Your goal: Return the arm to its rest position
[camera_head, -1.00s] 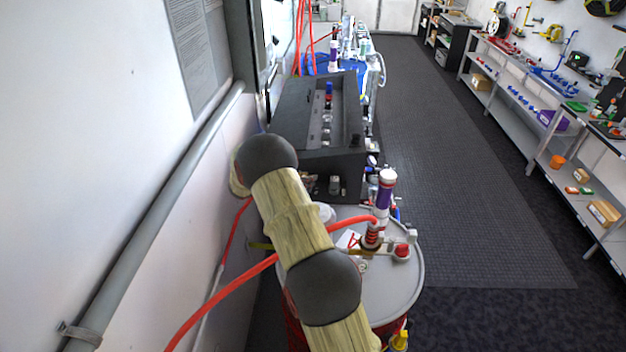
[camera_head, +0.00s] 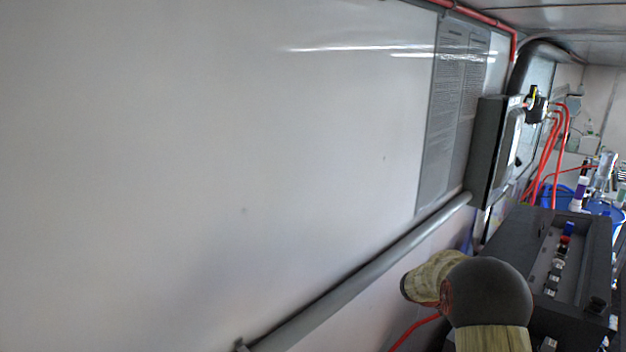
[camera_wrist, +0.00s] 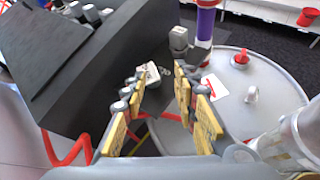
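My gripper (camera_wrist: 160,84) shows in the wrist view with its two yellow-padded fingers apart and nothing held between them. It hangs over the gap between a dark grey box and a drum's round grey lid (camera_wrist: 236,112). In the head view, only two of my arm's wood-patterned links and a dark joint show at the lower right. My gripper is out of that view.
The dark box (camera_head: 512,238) stands right of my arm, with fittings along its top. A grey pipe (camera_head: 370,270) runs along the white wall (camera_head: 220,150). A wall cabinet (camera_head: 487,150) and red hoses (camera_head: 553,150) are farther back. A red hose (camera_wrist: 70,155) lies at the wrist view's left.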

